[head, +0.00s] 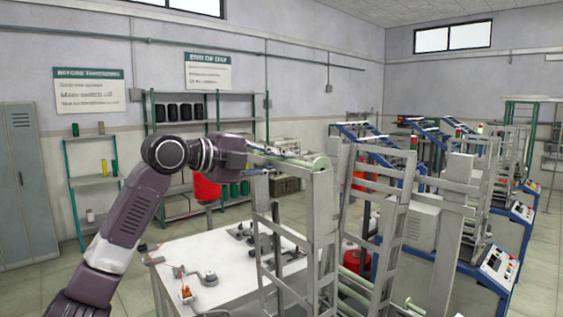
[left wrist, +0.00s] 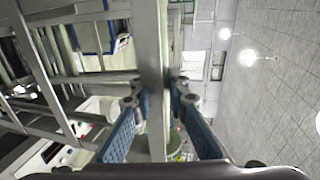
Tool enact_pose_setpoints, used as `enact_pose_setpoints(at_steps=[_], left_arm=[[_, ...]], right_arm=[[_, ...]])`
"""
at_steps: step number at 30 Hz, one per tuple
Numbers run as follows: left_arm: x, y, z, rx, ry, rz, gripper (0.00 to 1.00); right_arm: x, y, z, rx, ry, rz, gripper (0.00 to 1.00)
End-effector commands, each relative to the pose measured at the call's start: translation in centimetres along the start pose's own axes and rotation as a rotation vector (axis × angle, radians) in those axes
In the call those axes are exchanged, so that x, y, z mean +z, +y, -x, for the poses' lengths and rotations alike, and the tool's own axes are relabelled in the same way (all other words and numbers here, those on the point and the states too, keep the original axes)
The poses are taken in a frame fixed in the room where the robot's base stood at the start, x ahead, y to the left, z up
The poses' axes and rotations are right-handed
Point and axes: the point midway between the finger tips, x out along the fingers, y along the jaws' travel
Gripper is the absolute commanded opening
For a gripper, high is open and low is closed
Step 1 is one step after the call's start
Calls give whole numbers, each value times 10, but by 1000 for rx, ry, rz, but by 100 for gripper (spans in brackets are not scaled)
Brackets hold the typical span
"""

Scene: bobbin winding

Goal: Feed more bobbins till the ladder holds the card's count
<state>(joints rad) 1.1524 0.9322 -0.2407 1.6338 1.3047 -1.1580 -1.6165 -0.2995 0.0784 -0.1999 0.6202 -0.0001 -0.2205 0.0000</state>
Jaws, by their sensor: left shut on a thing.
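The grey metal ladder frame (head: 323,230) stands upright in the foreground of the head view. My left gripper (head: 312,163) is at its top, level with the upper end, and is shut on a pale green bobbin (head: 321,161). In the left wrist view the blue-padded fingers (left wrist: 160,95) stand on either side of a grey upright bar (left wrist: 153,50). A pale green shape (left wrist: 172,140) shows low between them, partly hidden. My right gripper is in neither view. No card with a readable count shows.
A white table (head: 205,255) with small metal fittings stands left of the frame. More grey ladder frames (head: 395,225) and blue machines (head: 480,270) fill the right. Shelves (head: 225,97) with dark and green spools stand behind. Floor is open at the left.

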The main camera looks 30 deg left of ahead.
Motion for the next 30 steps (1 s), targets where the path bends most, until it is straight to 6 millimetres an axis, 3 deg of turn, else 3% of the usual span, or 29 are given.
enact_pose_setpoints(at_steps=[13,25,30], left_arm=[[0,50,-12,0,0,0,0],[0,53,-13,-1,0,0,0],[0,64,-16,1,0,0,0]], right_arm=[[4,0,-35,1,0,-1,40],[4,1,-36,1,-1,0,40],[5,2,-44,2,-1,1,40]])
